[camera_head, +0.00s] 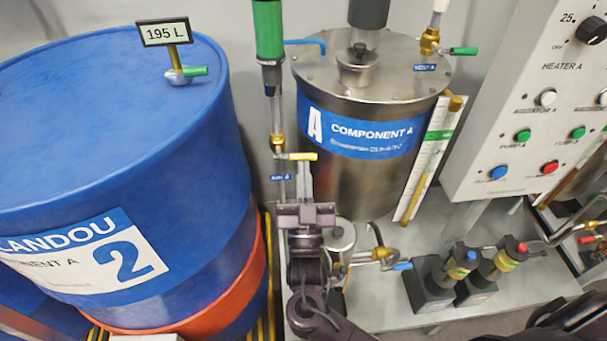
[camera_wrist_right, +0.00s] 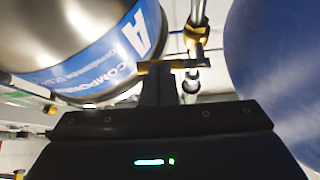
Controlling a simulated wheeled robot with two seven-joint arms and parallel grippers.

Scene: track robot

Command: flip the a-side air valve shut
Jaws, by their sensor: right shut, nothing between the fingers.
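The a-side air valve (camera_head: 279,145) is a brass fitting on a thin vertical pipe between the blue drum and the steel tank, above a small blue label (camera_head: 280,178) too small to read surely. Its yellow handle (camera_head: 297,156) points right, crosswise to the pipe. My right gripper (camera_head: 304,168) is shut and empty, its fingertips just below the handle's outer part. In the right wrist view the fingertips (camera_wrist_right: 158,82) reach up to the yellow handle (camera_wrist_right: 150,68) and seem to touch or nearly touch it. The brass fitting (camera_wrist_right: 196,34) shows behind. My left gripper is not in view.
The blue drum (camera_head: 120,150) stands close on the left. The Component A tank (camera_head: 370,185) stands close on the right, with a white gauge strip (camera_head: 432,150) beside it. A control panel (camera_head: 500,120) hangs at right. Valves and black blocks (camera_head: 430,285) sit on the grey base.

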